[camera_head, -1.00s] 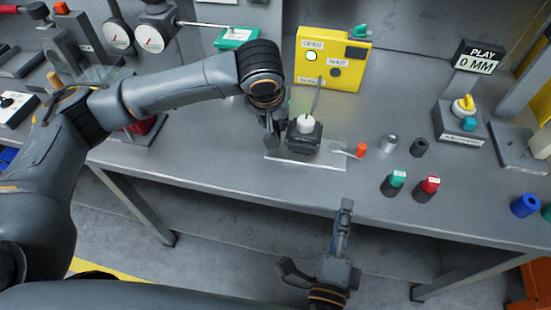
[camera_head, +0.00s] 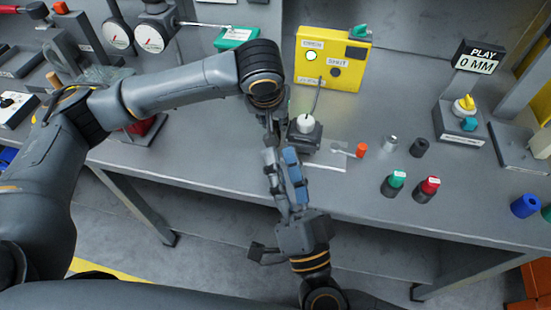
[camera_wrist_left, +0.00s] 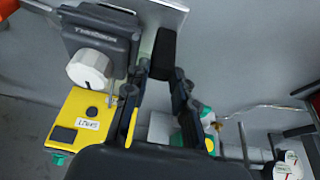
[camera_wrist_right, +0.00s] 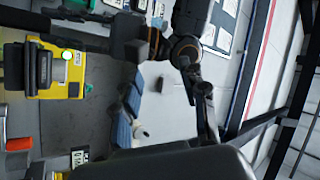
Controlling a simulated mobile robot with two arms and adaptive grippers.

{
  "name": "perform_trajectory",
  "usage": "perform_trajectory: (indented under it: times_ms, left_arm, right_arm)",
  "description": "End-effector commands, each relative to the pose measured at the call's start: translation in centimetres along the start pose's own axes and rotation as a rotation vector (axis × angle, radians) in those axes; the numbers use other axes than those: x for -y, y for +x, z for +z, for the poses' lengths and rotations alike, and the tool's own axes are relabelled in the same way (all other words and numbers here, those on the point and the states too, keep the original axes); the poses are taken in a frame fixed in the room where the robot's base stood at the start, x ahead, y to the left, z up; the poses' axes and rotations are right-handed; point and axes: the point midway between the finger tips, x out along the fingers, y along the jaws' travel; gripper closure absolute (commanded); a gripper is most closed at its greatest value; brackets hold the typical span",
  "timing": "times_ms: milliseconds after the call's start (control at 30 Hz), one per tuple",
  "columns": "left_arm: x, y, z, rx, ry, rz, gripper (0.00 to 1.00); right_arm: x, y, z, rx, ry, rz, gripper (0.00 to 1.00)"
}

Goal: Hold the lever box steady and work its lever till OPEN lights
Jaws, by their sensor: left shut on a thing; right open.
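The lever box (camera_head: 304,138), black with a white round knob (camera_head: 304,123), sits on a thin plate (camera_head: 328,164) on the bench. A short arm with an orange tip (camera_head: 361,150) sticks out to its right. My left gripper (camera_head: 268,125) is at the box's left side, shut on a black block (camera_wrist_left: 164,52) at the plate's end. My right gripper (camera_head: 280,157) is open and empty, its fingertips just below the left gripper, by the plate's front left. The yellow box (camera_head: 345,75) behind has two labels, OPEN and SHUT; the round lamp (camera_head: 312,56) by the upper one looks white with a green rim.
Green (camera_head: 396,181) and red (camera_head: 430,186) capped cylinders stand right of the plate, with a silver one (camera_head: 390,144) behind. A yellow-knobbed box (camera_head: 462,122) and a display reading 0 MM (camera_head: 477,58) stand further right. The bench's front edge lies below my left gripper.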

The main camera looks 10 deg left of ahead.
Motion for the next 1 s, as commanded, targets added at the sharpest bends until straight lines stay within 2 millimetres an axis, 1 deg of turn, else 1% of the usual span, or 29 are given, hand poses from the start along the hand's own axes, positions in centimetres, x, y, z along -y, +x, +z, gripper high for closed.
perform_trajectory:
  times_ms: [100,200,600,667,700,767,800,833,933,1000]
  left_arm:
    - [0.0,0.1,0.0,0.0,0.0,-0.001,1.0]
    - [0.0,0.1,0.0,0.0,0.0,-0.001,1.0]
    - [0.0,0.0,0.0,0.0,0.0,-0.001,1.0]
    - [0.0,0.0,0.0,0.0,0.0,-0.001,1.0]
    - [0.0,0.0,0.0,0.0,0.0,-0.001,1.0]
    - [0.0,0.0,0.0,0.0,0.0,-0.001,1.0]
    - [0.0,0.0,0.0,0.0,0.0,-0.001,1.0]
    - [0.0,0.0,0.0,0.0,0.0,-0.001,1.0]
    - [0.0,0.0,0.0,0.0,0.0,-0.001,1.0]
    - [0.0,0.0,0.0,0.0,0.0,-0.001,1.0]
  right_arm:
    - [1.0,0.3,0.2,0.021,-0.056,-0.053,0.57]
    - [1.4,0.5,0.3,0.029,-0.082,-0.075,0.57]
    - [1.5,0.5,0.4,0.033,-0.09,-0.082,0.57]
    - [1.5,0.5,0.4,0.033,-0.09,-0.082,0.68]
    - [1.5,0.5,0.4,0.032,-0.09,-0.082,0.76]
    - [1.5,0.5,0.4,0.032,-0.09,-0.082,0.88]
    - [1.5,0.5,0.4,0.031,-0.093,-0.083,0.96]
    - [1.5,0.5,0.3,0.028,-0.099,-0.086,1.0]
    - [1.4,1.0,-0.2,-0.004,-0.17,-0.115,1.0]
    - [1.4,1.6,-0.9,-0.051,-0.274,-0.159,1.0]
